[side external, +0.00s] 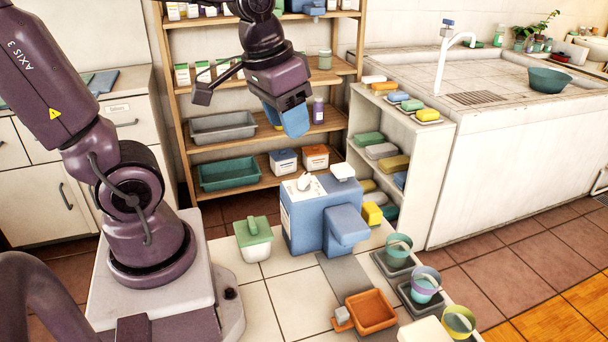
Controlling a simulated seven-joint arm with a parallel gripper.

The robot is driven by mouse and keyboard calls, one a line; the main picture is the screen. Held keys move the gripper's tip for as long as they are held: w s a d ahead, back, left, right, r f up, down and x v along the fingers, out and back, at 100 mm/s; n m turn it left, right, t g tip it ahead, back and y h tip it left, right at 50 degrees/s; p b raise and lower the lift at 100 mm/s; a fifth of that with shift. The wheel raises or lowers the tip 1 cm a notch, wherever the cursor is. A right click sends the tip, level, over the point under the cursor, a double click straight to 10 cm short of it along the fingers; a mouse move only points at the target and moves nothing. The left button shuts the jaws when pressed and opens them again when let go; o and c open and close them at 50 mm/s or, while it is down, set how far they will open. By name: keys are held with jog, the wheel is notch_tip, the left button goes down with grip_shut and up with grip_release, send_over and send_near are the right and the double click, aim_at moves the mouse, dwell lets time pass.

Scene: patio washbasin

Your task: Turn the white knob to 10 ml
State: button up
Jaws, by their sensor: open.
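The blue dispenser (304,230) stands on the tiled top in the middle of the side external view. A small white knob (304,182) sits on the pale panel on its top; its pointer direction and the markings are too small to read. A separate white cap-like part (343,171) is at the back right of the dispenser's top. My gripper (284,119), with blue fingertips, hangs above and slightly behind the dispenser in the picture. It is open and empty, well clear of the knob.
A lidded green-and-white container (253,240) stands left of the dispenser. An orange tray (371,313) is in front. Several cups, including a purple one (425,285), stand at the right. A wooden shelf (180,130) and a white soap rack (437,170) are behind.

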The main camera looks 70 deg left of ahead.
aim_at(304, 176)
jog(key=w+a+f+n+g, duration=0.35)
jog(key=w+a+n, duration=0.25)
jog(key=a, duration=0.2)
jog(key=shift+t+h, duration=0.25)
jog(key=shift+h, duration=0.05)
jog(key=f, duration=1.3)
jog(key=shift+s, duration=0.25)
grip_shut()
